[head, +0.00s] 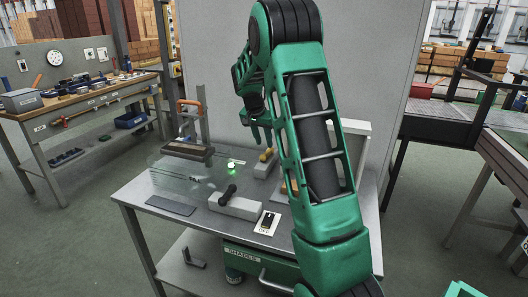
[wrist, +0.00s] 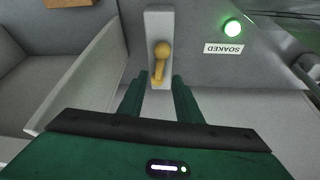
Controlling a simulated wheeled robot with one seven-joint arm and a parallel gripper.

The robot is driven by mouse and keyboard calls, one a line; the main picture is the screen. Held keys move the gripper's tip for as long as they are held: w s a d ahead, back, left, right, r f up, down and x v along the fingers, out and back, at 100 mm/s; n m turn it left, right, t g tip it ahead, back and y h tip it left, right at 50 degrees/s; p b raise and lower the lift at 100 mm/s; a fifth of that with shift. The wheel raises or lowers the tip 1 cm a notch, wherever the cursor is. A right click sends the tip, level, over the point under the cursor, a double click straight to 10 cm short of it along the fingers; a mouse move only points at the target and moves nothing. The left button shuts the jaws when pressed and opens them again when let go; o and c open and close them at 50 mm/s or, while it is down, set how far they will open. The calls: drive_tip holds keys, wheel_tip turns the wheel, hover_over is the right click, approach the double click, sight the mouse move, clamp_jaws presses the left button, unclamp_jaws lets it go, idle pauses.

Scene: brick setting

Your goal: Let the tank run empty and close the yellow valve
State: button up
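The yellow valve (wrist: 160,62) has a lever on a pale grey block; it also shows in the head view (head: 266,155) behind the tank's right side. My gripper (wrist: 158,82) is open, with one finger on each side of the lever's near end in the wrist view. No contact with the lever is visible. In the head view my gripper (head: 261,134) hangs above the valve, partly behind my arm. The clear tank (head: 180,180) stands on the left of the grey table; its water level is hard to tell. A brick (head: 188,150) sits in a clamp over the tank.
A lit green lamp (wrist: 232,28) stands by a "SOAKED" label (wrist: 223,48). A black-handled valve (head: 229,195) and an OFF switch (head: 267,222) are at the table's front. A pale-walled box (wrist: 85,85) is left of the gripper in the wrist view.

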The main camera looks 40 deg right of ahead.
sight(267, 152)
drive_tip(key=x, duration=0.5)
drive_tip(key=shift+d+f, duration=0.15)
drive_tip(key=shift+f, duration=0.25)
clamp_jaws()
